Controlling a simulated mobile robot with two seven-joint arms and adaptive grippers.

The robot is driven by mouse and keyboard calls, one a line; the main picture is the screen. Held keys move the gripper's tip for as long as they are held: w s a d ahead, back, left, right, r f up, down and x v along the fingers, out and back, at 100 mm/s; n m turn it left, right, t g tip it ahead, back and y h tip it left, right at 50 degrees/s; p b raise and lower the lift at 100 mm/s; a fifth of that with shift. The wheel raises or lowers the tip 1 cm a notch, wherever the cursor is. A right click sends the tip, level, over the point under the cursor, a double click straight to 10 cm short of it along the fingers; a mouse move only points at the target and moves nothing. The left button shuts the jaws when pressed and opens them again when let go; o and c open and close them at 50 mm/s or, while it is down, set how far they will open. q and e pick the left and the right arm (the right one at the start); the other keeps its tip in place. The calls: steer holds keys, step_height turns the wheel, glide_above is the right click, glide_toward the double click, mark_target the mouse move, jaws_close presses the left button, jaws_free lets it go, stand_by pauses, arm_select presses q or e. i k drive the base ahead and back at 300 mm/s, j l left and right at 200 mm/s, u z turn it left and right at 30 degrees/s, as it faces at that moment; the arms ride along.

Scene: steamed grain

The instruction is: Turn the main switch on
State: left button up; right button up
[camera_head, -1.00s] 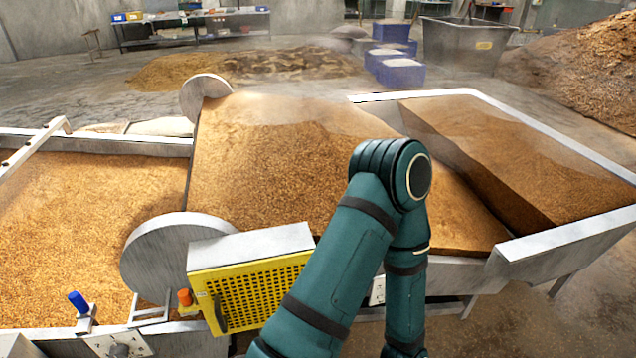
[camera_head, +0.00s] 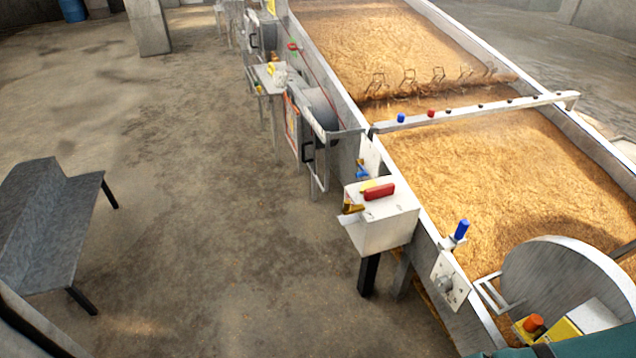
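I cannot tell for sure which control is the main switch. A metal plate with a round grey knob (camera_head: 445,284) is on the near side of the grain trough, below a blue-capped post (camera_head: 461,229). A white box (camera_head: 383,228) on a dark leg carries a red block (camera_head: 378,191) and a yellow piece on top. Farther along stand a panel with a black handle (camera_head: 307,150) and another grey box with a black handle (camera_head: 253,41). Neither gripper is in view. Only a sliver of my teal arm shows at the bottom right corner.
The long trough of grain (camera_head: 500,170) runs along the right, crossed by a white bar (camera_head: 470,112). A grey bench (camera_head: 45,225) stands at the left and a concrete pillar (camera_head: 148,27) at the back. The floor between bench and trough is clear.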

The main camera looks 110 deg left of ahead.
mark_target(372, 191)
steer(key=u, duration=3.1)
steer(key=i+j, duration=0.9)
steer(key=z, duration=0.4)
steer(key=i+j+z, duration=0.1)
steer(key=z, duration=0.35)
steer(key=j+z, duration=0.15)
steer(key=z, duration=0.25)
steer(key=i+j+z, duration=0.1)
steer(key=z, duration=0.3)
